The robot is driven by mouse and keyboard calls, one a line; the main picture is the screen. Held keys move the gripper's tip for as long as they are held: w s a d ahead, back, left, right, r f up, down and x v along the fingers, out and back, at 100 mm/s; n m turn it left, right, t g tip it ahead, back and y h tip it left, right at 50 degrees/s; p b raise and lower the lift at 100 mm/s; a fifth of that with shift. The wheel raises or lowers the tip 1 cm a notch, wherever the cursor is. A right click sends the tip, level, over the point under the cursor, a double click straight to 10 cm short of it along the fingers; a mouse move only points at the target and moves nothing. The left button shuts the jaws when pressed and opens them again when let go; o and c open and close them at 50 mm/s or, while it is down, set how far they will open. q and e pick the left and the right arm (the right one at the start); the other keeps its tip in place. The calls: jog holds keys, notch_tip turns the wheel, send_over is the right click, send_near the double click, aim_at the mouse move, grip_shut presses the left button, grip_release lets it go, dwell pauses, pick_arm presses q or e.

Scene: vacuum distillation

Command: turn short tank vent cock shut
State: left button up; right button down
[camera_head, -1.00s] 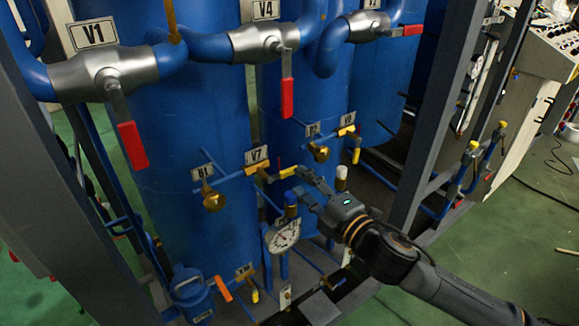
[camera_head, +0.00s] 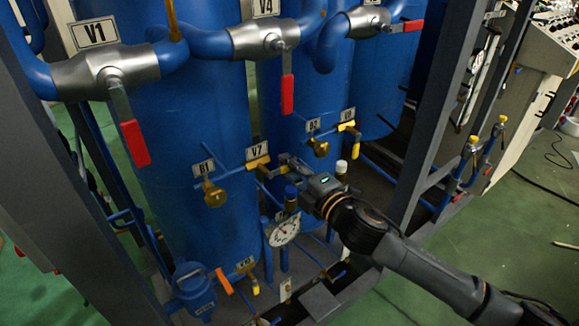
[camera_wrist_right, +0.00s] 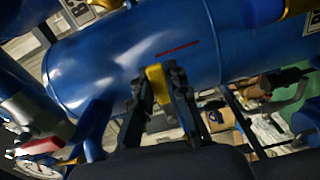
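The V7 cock (camera_head: 258,163) is a small yellow valve on a blue pipe in front of the tank, under the V7 plate. The frames do not show for certain which cock is the vent. My right gripper (camera_head: 284,166) is at the V7 cock, coming from the right, and hides most of its handle. In the right wrist view, a yellow handle (camera_wrist_right: 158,84) sits between the two dark fingertips of the right gripper (camera_wrist_right: 157,92). Both fingertips appear to touch its sides. My left gripper is out of view.
A white-capped fitting (camera_head: 341,167) is close on the right. The V8 cock (camera_head: 350,127) is farther right. A grey frame post (camera_head: 440,115) rises beside my arm.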

jog(key=shift+f, duration=0.15)
jog(key=s+a+f+m+p, duration=0.3)
jog(key=a+f+m+p, duration=0.1)
jog(key=m, duration=1.3)
jog(key=shift+f, duration=0.25)
jog(key=shift+a, duration=0.2)
dwell(0.5)
jog(key=c, duration=1.3)
grip_release()
jog(key=shift+s+d, duration=0.1)
jog(key=shift+s, duration=0.05)
